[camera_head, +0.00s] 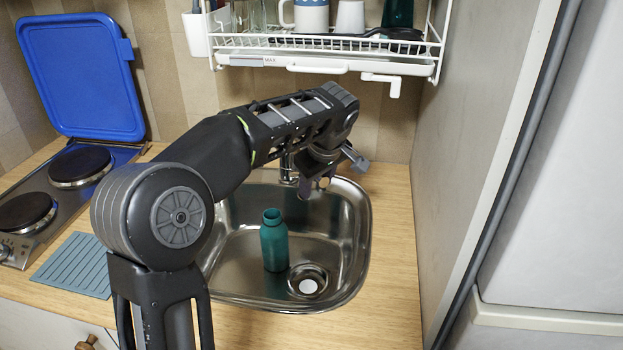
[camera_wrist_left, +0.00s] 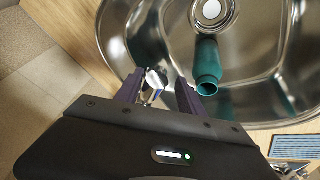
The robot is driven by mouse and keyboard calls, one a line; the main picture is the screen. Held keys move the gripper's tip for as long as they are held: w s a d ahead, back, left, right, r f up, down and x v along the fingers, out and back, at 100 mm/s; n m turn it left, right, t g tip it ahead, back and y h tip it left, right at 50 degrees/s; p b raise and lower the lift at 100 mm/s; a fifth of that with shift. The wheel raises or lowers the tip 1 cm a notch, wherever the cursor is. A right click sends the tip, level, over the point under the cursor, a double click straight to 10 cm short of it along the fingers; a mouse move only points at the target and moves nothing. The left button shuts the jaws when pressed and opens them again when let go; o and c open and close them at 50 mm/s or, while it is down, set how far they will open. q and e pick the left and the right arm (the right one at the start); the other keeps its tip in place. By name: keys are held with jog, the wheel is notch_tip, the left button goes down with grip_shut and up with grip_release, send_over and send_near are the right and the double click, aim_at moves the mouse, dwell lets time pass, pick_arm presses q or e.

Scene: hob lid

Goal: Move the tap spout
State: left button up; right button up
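The sink tap (camera_head: 288,168) stands at the back of the steel sink (camera_head: 355,255), mostly hidden behind my left arm. My left gripper (camera_head: 316,184) hangs over the back of the sink beside the tap, pointing down. In the left wrist view, its two purple fingers (camera_wrist_left: 159,90) are apart. A shiny metal piece, apparently the tap spout (camera_wrist_left: 154,78), shows between them, closer to the left-hand finger. A gap shows on its right side; contact with the left-hand finger cannot be told. My right gripper is in neither view.
A teal bottle (camera_head: 273,242) stands in the sink near the drain (camera_head: 308,282). A white dish rack (camera_head: 330,62) hangs above. The hob (camera_head: 65,185) with its raised blue lid (camera_head: 82,78) is at left. Bare worktop (camera_head: 395,235) lies right of the sink, before a side wall.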

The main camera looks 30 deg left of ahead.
pick_arm(q)
jog(key=s+d+b, duration=0.1)
jog(key=s+d, duration=0.4)
jog(key=shift+s, duration=0.15)
jog(key=shift+d, duration=0.1)
jog(key=shift+c, duration=0.3)
